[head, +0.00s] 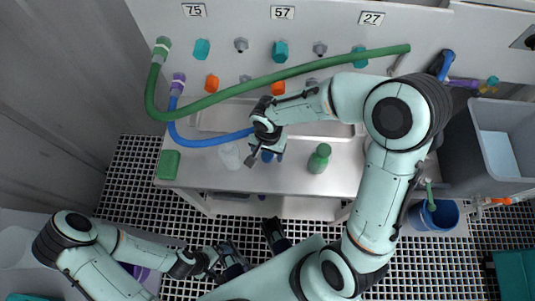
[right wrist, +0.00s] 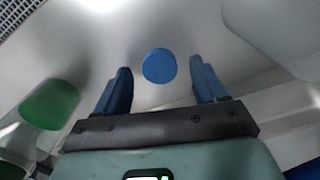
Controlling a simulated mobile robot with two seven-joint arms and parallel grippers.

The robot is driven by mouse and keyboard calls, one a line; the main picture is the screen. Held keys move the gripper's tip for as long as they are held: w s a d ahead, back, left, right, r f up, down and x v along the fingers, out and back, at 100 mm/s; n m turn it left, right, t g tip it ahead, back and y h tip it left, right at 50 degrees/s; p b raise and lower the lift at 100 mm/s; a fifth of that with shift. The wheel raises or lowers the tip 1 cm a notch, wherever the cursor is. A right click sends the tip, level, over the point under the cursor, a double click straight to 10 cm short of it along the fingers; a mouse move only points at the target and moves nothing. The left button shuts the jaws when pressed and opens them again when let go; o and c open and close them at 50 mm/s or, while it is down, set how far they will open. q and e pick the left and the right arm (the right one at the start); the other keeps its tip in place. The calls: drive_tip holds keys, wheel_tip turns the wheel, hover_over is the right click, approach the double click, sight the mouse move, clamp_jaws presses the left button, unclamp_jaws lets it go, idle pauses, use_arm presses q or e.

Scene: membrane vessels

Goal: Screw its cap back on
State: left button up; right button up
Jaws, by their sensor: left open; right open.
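A round blue cap (right wrist: 159,65) shows between the fingers of my right gripper (right wrist: 160,90) in the right wrist view. The fingers stand apart on either side, with a visible gap to the cap. In the head view, my right gripper (head: 266,153) is over the bench, and the blue cap (head: 267,157) is partly hidden by it. I cannot tell whether the cap lies on the bench or sits on something. A whitish vessel (head: 229,157) stands just left of the gripper. My left gripper (head: 252,246) is open and empty, in front of the bench.
A green bottle (head: 319,159) stands right of my right gripper; its green top (right wrist: 50,103) shows at left in the wrist view. A grey bin (head: 497,145) stands right.

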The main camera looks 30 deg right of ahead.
sight(268, 154)
drive_tip(key=shift+f, duration=0.3)
drive_tip(key=shift+c, duration=0.3)
drive_tip(key=c, duration=1.1)
drive_tip(key=shift+o, duration=0.2)
drive_tip(key=shift+r, duration=0.15)
use_arm(q)
drive_tip(key=r+p, duration=0.3)
drive_tip(key=shift+w, duration=0.3)
use_arm(e)
wheel_tip(268, 154, up, 20)
use_arm(q)
drive_tip(key=shift+c, duration=0.2)
